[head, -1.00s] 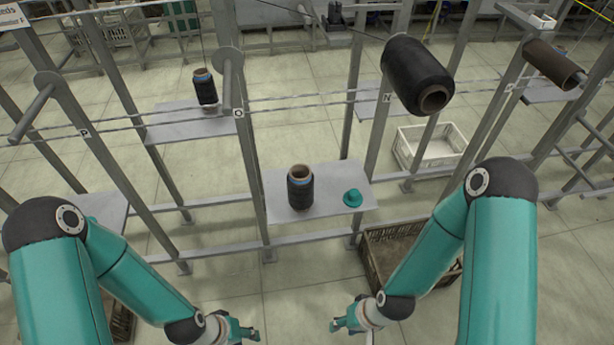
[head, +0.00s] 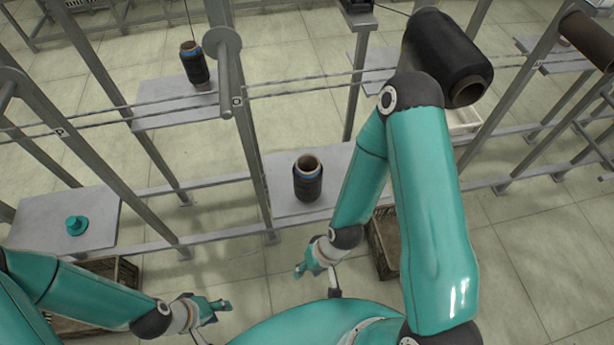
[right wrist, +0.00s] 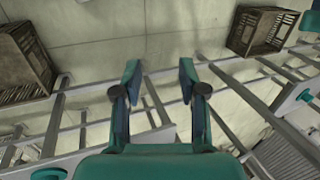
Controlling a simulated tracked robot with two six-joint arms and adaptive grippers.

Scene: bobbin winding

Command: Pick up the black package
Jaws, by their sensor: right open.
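A black spool of yarn with a brown core and a blue band (head: 307,182) stands upright on the middle shelf (head: 285,208). A similar black spool (head: 195,66) stands on the shelf further back left. A larger black spool (head: 447,58) hangs high on the right. I cannot tell which of them is the black package. My right gripper (head: 302,272) is in front of and below the middle shelf, apart from the spool. In the right wrist view it is open and empty (right wrist: 159,80). My left gripper (head: 226,305) is lower left, away from the spools; its opening is unclear.
A teal cap (head: 76,225) sits on the left shelf (head: 40,225). Grey uprights and rails frame the shelves, and a bare peg (head: 226,85) juts out left of the middle shelf. My right arm covers that shelf's right part. Crates (right wrist: 262,30) show in the right wrist view.

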